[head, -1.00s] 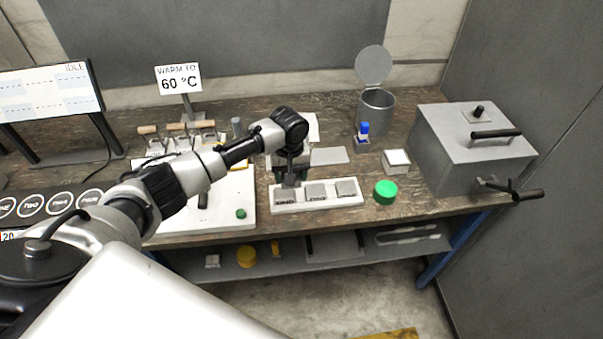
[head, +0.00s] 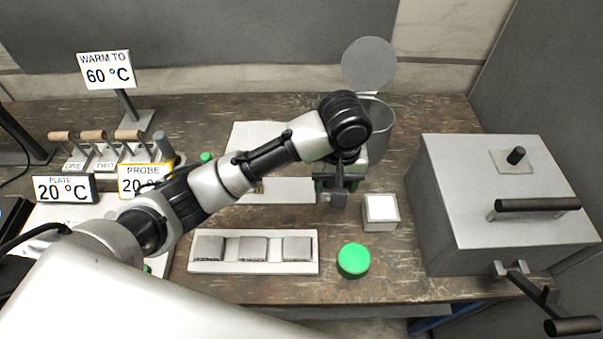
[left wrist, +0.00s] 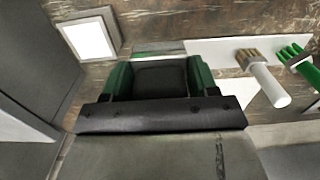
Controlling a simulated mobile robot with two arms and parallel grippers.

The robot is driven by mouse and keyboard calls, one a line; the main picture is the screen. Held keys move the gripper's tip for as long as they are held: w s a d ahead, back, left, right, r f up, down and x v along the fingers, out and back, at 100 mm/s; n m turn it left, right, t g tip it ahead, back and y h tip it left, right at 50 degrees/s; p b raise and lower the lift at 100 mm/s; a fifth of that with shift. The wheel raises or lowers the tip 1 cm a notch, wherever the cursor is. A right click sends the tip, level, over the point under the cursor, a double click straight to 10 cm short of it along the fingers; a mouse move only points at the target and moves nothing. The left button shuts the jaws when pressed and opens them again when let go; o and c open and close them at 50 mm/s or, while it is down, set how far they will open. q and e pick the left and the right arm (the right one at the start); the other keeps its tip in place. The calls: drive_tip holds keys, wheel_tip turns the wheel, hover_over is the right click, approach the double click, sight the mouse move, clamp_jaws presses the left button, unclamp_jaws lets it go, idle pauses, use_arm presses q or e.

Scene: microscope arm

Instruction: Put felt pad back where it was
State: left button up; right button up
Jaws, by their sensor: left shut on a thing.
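My left gripper (head: 335,186) is over the bench between the white box with a bright top and a flat pale plate. It points down. In the left wrist view its green fingers (left wrist: 160,78) are closed on a dark grey piece (left wrist: 160,82), which seems to be the felt pad; its edges are partly hidden by the gripper. A white tray (head: 253,268) with three grey square blocks in a row lies nearer to me, left of the gripper. My right gripper is in neither view.
The white box (head: 380,210) stands just right of the gripper. A green round lid (head: 353,261) lies in front. A grey metal canister (head: 376,125) with open lid is behind; a large grey box (head: 500,215) is at right. Brushes (left wrist: 265,80) lie on the pale plate (left wrist: 205,50).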

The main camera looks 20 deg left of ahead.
use_arm(q)
drive_tip(key=shift+w, duration=0.2)
drive_tip(key=w+a+f, duration=0.1)
drive_tip(key=a+f, duration=0.1)
drive_tip(key=a, duration=0.1)
drive_tip(key=w+a+f+p, duration=0.1)
drive_tip(key=w+a+f, duration=0.1)
drive_tip(key=a, duration=0.1)
drive_tip(key=w+a+f+p, duration=0.1)
drive_tip(key=w+a+f, duration=0.1)
drive_tip(key=a, duration=0.1)
drive_tip(key=shift+a+f, duration=0.1)
drive_tip(key=shift+a, duration=0.25)
drive_tip(key=shift+w+a+f, duration=0.1)
drive_tip(key=shift+a+f, duration=0.05)
drive_tip(key=shift+f+p, duration=0.35)
wheel_tip(320, 180, down, 2)
drive_tip(key=shift+f+p, duration=0.2)
drive_tip(key=shift+p, duration=0.15)
drive_tip(key=shift+f, duration=0.5)
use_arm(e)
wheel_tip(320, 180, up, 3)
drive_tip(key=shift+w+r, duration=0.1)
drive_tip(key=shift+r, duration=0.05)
